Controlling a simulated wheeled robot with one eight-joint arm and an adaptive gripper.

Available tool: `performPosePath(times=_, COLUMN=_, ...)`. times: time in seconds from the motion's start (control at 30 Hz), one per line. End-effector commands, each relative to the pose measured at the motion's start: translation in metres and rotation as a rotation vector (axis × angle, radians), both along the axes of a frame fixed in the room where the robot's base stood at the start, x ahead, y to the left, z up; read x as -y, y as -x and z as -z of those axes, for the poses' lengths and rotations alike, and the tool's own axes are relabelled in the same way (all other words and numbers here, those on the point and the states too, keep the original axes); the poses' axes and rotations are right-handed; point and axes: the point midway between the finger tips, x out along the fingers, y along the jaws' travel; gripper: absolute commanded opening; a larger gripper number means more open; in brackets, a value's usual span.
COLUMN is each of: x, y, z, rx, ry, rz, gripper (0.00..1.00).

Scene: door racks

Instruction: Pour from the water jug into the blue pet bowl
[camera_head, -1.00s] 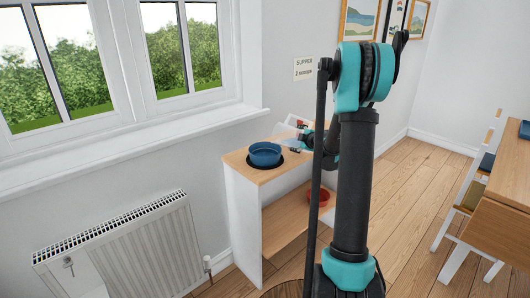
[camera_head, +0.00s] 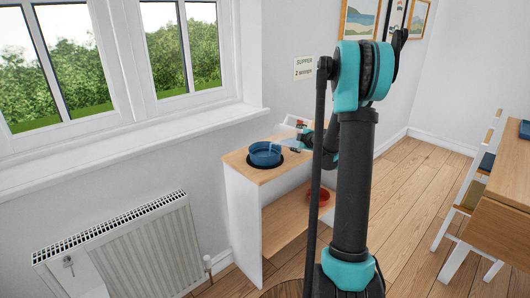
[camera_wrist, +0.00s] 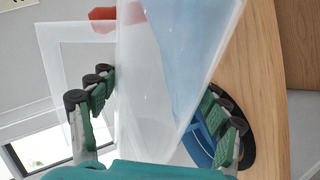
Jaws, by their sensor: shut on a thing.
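The water jug (camera_wrist: 150,70) is clear and translucent, with pale blue water (camera_wrist: 192,45) showing inside on its right. My gripper (camera_wrist: 160,108) is shut on the jug, with a dark-tipped green finger on each side. The jug looks tilted over toward the blue pet bowl (camera_head: 265,158), which sits near the top of the wooden shelf unit. A pale bluish streak shows at the bowl's upper right edge in the head view. In the wrist view the bowl (camera_wrist: 204,143) is partly hidden behind the jug and a finger. My arm hides part of the jug and gripper in the head view.
A radiator (camera_head: 125,250) is at the left; a table (camera_head: 500,215) is at the right. Open floor lies between.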

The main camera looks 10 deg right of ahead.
Motion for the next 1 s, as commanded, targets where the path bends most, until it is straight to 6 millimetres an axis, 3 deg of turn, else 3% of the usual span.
performPosePath(times=1.0, x=-0.0008, y=0.0, z=-0.0002, rx=0.005, ry=0.034, rz=0.0, gripper=0.29)
